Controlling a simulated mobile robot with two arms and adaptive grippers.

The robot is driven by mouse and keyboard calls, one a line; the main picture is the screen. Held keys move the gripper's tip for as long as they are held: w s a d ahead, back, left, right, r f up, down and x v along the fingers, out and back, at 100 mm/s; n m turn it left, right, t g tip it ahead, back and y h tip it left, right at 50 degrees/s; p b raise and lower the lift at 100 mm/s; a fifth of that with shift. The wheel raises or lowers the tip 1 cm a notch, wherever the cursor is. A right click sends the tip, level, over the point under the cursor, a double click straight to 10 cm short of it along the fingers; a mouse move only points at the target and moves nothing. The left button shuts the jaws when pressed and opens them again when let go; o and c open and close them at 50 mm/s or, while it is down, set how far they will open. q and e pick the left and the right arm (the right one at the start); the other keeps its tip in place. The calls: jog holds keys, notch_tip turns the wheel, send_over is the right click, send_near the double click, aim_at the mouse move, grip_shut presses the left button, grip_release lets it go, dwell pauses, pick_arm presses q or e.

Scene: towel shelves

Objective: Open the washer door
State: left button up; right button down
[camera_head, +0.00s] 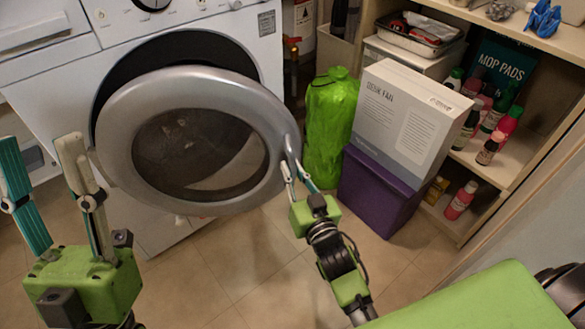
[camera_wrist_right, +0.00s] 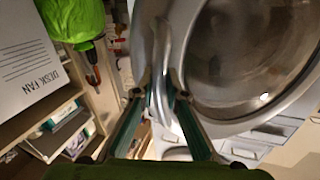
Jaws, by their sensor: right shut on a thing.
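The washer (camera_head: 90,75) is white and stands at the upper left in the head view. Its round door (camera_head: 275,115), a wide grey ring with a dark glass middle, stands partly open, with a dark gap behind its upper left edge. My right gripper (camera_head: 291,170) is at the door's right edge, shut on the handle there. In the right wrist view its fingers (camera_wrist_right: 162,85) close on the door's grey handle (camera_wrist_right: 162,45). My left gripper (camera_head: 42,165) is open and empty at the lower left, in front of the washer and apart from the door.
A green bag (camera_head: 328,125) stands right of the door. A white desk fan box (camera_head: 400,120) rests on a purple box (camera_head: 375,195) near my right arm. Shelves (camera_head: 515,160) with bottles stand at the right. The tiled floor (camera_head: 240,260) below the door is clear.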

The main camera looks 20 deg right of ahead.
jog(key=shift+r, duration=0.15)
jog(key=c, duration=2)
grip_release()
jog(key=shift+d, duration=0.1)
jog(key=shift+c, duration=0.2)
jog(key=s, duration=1.2)
jog(key=shift+c, duration=0.3)
